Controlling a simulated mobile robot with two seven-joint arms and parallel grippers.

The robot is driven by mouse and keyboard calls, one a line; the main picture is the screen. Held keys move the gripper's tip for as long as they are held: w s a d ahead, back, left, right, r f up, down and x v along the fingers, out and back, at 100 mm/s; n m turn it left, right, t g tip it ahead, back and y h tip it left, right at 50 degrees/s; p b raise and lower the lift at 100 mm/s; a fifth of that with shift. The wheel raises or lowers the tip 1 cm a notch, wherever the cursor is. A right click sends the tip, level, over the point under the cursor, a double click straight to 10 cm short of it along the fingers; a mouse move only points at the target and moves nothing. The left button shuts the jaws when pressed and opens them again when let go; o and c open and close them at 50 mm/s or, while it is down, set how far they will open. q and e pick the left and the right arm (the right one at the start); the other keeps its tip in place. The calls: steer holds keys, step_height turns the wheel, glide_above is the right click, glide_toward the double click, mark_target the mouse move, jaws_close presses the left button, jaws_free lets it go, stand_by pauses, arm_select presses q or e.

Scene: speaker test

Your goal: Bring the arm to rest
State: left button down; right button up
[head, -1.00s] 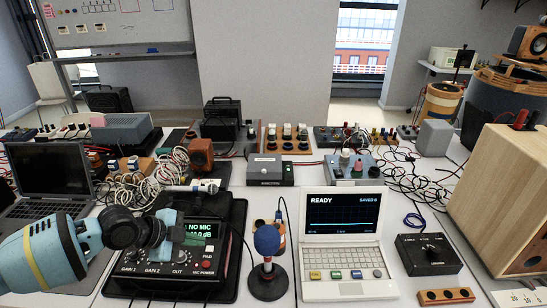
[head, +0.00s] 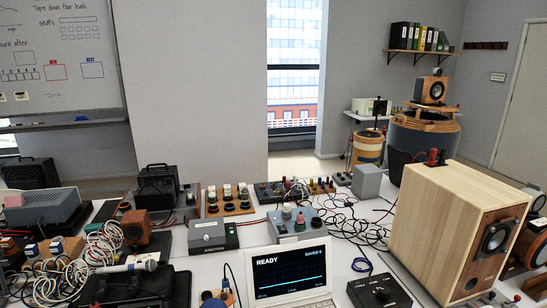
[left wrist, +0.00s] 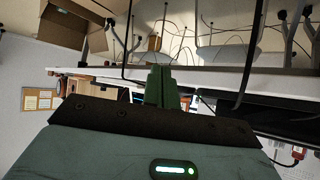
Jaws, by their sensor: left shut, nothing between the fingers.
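My left gripper (left wrist: 163,88) shows in the left wrist view, with its green fingers together and nothing between them. Behind the fingers, the pale edge of the table (left wrist: 215,79) runs across the picture; I cannot tell the distance between them. My left arm does not show in the head view now. My right gripper is in neither view.
In the head view the table holds a laptop reading READY (head: 289,275), a large wooden speaker (head: 437,230), a black knob box (head: 379,291) and tangled white cables (head: 100,246). In the wrist view, dark cables hang near the table and a cardboard box (left wrist: 68,22) shows.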

arm_select(q)
steer(key=s+a+f+n+y, duration=0.1)
steer(key=s+f+n, duration=0.1)
steer(key=s, duration=0.3)
steer(key=s+a+f+n+y, duration=0.1)
steer(key=s+f+n+y, duration=0.1)
steer(key=s, duration=0.4)
steer(key=shift+s+a+g, duration=0.2)
steer(key=shift+a+g, duration=0.1)
steer(key=shift+f, duration=0.1)
